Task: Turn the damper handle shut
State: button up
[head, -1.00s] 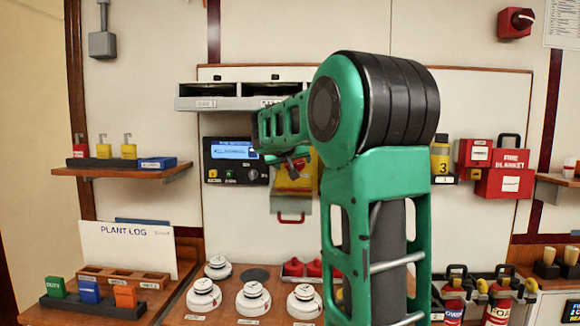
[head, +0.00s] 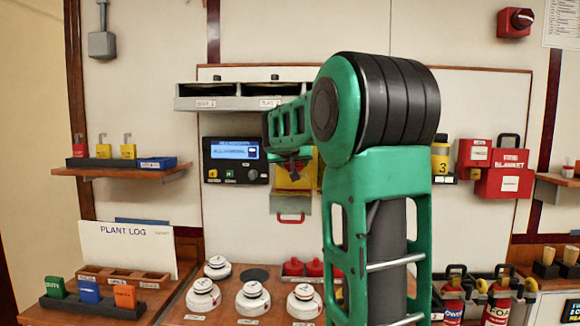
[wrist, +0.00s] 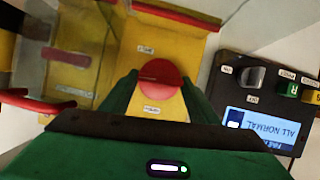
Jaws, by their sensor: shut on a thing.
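A red round handle (wrist: 160,76) stands out from a yellow plate (wrist: 160,38) in the wrist view; I take it to be the damper handle. My gripper (wrist: 160,90) has one green finger on each side of the handle and is shut on it. Small labels sit above and below the handle, too small to read. In the head view the yellow box (head: 295,178) shows in part behind my green arm, and the handle is hidden there. A clear cover with a red pull (head: 291,218) hangs below the box.
A dark alarm panel (head: 235,160) with a lit screen is close beside the box; it also shows in the wrist view (wrist: 258,118). A grey tray shelf (head: 240,103) is above. White detectors (head: 253,298) stand on the bench below.

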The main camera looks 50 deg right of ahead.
jog(key=shift+w+a+m+y, duration=0.1)
jog(key=shift+m+y, duration=0.2)
jog(key=shift+m, duration=0.1)
jog(key=o, duration=1)
jog(key=shift+o, duration=0.2)
jog(key=v, duration=1)
jog(key=shift+s+a, duration=0.15)
jog(key=shift+s, duration=0.2)
jog(key=shift+f, duration=0.1)
